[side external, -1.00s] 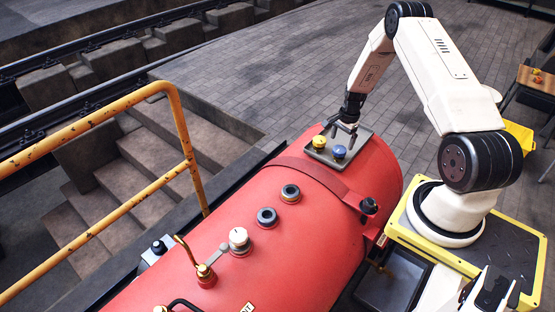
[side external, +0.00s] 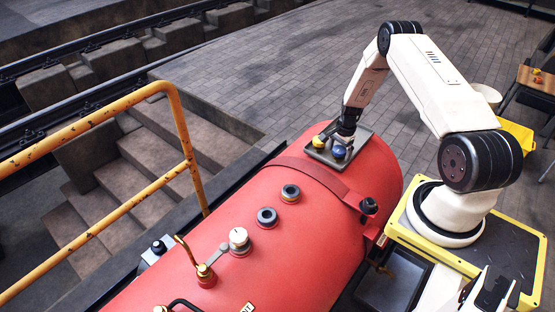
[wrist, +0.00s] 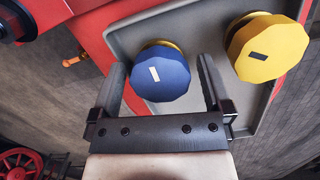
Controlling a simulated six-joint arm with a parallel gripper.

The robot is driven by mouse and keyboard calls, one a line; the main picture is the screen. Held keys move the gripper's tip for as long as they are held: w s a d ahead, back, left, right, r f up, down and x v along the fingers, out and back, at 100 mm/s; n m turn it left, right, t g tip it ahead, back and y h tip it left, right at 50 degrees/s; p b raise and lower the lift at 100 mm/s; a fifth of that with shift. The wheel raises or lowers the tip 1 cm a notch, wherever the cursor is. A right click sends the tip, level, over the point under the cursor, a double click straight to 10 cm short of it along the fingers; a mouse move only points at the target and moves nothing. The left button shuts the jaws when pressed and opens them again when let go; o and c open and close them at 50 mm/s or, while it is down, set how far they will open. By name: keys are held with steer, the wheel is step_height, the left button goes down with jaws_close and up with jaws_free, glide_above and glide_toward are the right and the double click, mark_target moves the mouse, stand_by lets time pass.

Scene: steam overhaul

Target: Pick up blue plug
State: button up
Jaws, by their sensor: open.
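The blue plug (wrist: 161,77) has a round faceted top with a small white mark. It sits on a grey tray (wrist: 205,35) on top of the red boiler (side external: 280,235). In the side view the blue plug (side external: 339,152) is just below my gripper (side external: 343,146). In the wrist view my gripper (wrist: 163,75) is open, with one finger on each side of the blue plug. I cannot tell whether the fingers touch it. A yellow plug (wrist: 267,49) sits on the same tray to the right of the blue one; it also shows in the side view (side external: 318,142).
Two dark-centred ports (side external: 267,216) and a white knob (side external: 239,239) stand along the boiler top. A black knob (side external: 369,205) is on its right side. A yellow railing (side external: 182,130) and steps lie to the left.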

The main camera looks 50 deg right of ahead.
stand_by(0.3)
steer(key=c, duration=1.3)
steer(key=shift+r, duration=0.15)
steer(key=shift+r, duration=1.1)
steer(key=s+a+r, duration=0.8)
steer(key=s+r, duration=0.2)
steer(key=s, duration=0.1)
steer(key=shift+s+r, duration=0.3)
steer(key=shift+w, duration=0.1)
